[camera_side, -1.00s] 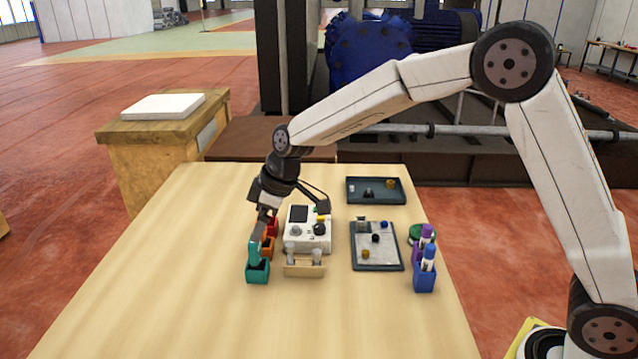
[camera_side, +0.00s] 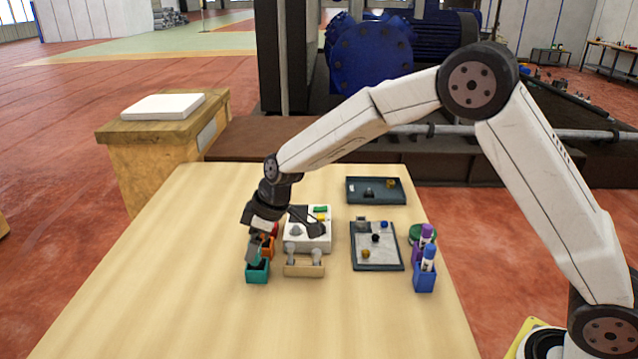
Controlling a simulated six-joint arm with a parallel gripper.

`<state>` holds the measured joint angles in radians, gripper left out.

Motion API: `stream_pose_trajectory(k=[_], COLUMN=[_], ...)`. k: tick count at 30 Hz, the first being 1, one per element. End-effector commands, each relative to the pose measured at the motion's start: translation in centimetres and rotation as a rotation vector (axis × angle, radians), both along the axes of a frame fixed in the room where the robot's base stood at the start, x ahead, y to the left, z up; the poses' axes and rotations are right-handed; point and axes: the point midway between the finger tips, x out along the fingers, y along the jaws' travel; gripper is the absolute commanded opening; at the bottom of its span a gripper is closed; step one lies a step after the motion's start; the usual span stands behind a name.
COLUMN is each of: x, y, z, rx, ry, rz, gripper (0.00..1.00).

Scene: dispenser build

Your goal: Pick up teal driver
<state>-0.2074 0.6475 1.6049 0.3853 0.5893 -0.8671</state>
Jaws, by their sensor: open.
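The teal driver (camera_side: 254,254) stands upright in the teal holder (camera_side: 257,272) at the front left of the wooden table; only part of its handle shows. My gripper (camera_side: 256,240) points down right over the driver, its fingers at the handle's height. It is open. The fingers hide the top of the handle, and I cannot tell whether they touch it.
Orange (camera_side: 267,247) and red holders stand just behind the teal one. A white device (camera_side: 308,238) and a wooden rack (camera_side: 303,267) stand to the right. Farther right are a grey tray (camera_side: 376,266), a dark tray (camera_side: 376,199) and a blue holder (camera_side: 424,278).

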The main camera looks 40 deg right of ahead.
Motion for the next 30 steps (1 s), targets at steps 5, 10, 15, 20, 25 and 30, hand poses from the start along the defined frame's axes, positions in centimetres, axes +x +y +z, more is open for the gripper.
stream_pose_trajectory(k=[5,10,15,20,25,30], x=[0.4,0.6,0.6,0.6,0.6,0.6], y=[0.5,0.6,0.6,0.6,0.6,0.6], z=[-1.7,-2.2,-2.2,-2.2,-2.2,-2.2], rx=[0.000,-0.001,-0.001,-0.001,0.000,-0.001], ry=[0.002,-0.001,-0.001,-0.001,0.000,-0.001], rz=[-0.001,0.000,0.000,0.000,0.000,0.000], gripper=[0.85,0.85,0.85,0.85,0.76,0.22])
